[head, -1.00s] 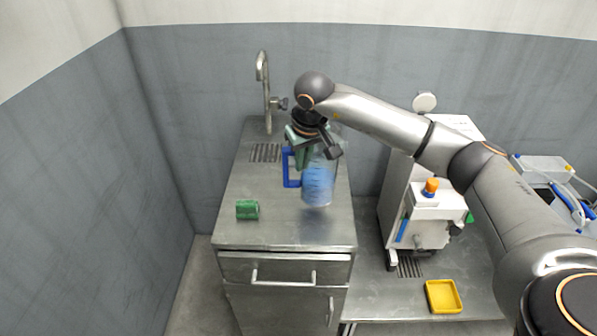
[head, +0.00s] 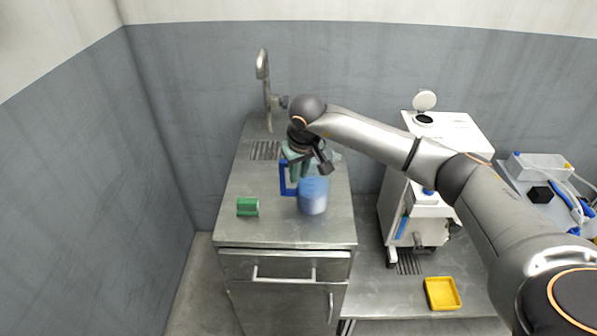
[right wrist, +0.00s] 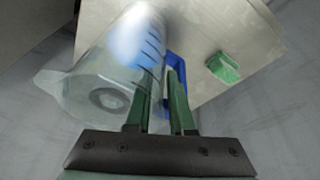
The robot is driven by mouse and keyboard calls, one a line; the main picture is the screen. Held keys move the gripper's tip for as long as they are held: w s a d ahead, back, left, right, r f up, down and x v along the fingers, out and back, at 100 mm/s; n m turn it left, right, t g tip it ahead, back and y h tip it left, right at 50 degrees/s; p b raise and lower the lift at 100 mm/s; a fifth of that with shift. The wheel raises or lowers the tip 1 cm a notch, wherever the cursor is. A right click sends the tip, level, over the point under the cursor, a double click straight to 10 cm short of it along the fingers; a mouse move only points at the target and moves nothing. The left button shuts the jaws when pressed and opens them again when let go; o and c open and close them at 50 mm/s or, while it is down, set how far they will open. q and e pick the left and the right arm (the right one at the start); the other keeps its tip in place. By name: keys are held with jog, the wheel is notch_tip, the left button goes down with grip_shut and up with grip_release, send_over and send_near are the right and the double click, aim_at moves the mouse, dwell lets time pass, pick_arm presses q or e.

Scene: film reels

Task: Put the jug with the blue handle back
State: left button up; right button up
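The clear jug (head: 313,196) has a blue handle (head: 287,178) and a blue tint or contents inside. It is over the middle of the steel counter (head: 270,225), roughly upright. I cannot tell whether its base touches the counter. My right gripper (head: 298,168) is at the handle, its green fingers shut on it. In the right wrist view, the jug (right wrist: 98,88) fills the left side, with its spout to the left. The blue handle (right wrist: 178,70) shows at the fingertips of the gripper (right wrist: 161,78). My left gripper is not in view.
A green ribbed object (head: 248,207) lies on the counter, left of the jug. A tap (head: 264,85) and drain grille (head: 265,151) are behind. To the right stand a white machine (head: 465,135) with a raised round lid and a yellow tray (head: 442,294). The counter's front is clear.

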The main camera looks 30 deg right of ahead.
jog(key=shift+o, duration=1)
